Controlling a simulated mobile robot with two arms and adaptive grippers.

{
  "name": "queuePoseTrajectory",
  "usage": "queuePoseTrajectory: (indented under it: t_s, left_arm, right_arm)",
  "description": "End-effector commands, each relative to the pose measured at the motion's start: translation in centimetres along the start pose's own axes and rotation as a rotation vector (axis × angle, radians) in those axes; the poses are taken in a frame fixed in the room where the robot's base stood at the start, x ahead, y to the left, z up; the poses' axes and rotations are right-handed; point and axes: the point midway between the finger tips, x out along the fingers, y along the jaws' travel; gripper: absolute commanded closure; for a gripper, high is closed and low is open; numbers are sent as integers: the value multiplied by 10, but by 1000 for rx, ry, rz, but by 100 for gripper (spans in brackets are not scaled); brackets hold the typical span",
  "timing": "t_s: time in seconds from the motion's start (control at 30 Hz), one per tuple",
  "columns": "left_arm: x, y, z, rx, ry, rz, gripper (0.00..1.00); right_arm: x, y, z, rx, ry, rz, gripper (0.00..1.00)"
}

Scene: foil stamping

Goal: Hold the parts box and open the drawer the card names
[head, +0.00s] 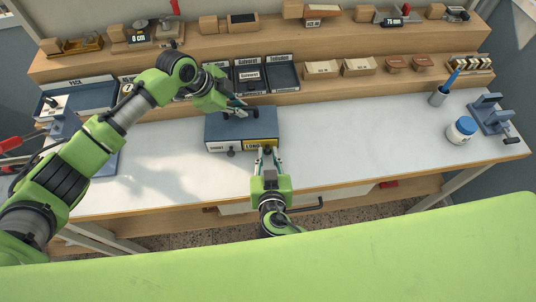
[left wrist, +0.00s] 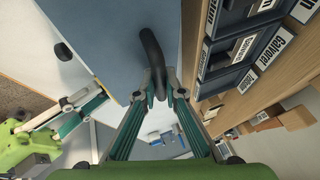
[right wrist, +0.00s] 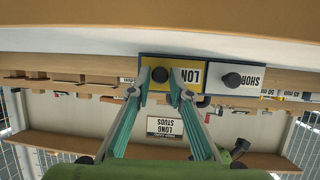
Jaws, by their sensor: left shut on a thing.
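The blue-grey parts box (head: 222,128) stands on the white bench top, with a dark handle on its lid. My left gripper (head: 245,110) is shut on that handle (left wrist: 152,50). The box front has a SHORT drawer (right wrist: 240,77) with a white face and a LONG drawer (right wrist: 187,76) with a yellow face, each with a dark knob. Both drawers look closed. My right gripper (right wrist: 160,85) is open, its fingers on either side of the LONG drawer's knob (right wrist: 160,75). A card (right wrist: 172,127) reading LONG STUDS shows upside down in the right wrist view.
Shelves (head: 330,86) with trays and blocks run behind the bench. A white jar (head: 461,130), a pen cup (head: 438,96) and a blue fixture (head: 490,115) stand at the right. The bench between the box and the jar is clear.

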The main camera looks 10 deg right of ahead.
Motion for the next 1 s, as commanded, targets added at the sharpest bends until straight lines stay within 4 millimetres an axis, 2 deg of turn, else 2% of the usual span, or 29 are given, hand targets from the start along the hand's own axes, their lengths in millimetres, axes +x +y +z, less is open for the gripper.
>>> queuePoseTrajectory:
  t_s: [0.27,0.7,1.0]
  left_arm:
    - [0,0,0,0,0,-1,100]
    - [0,0,0,0,-1,-1,100]
    - [0,-1,0,0,-1,-1,100]
  right_arm:
    - [-3,0,2,0,-1,0,100]
    - [-63,0,27,0,-4,-1,100]
    - [-68,0,28,-1,-1,0,100]
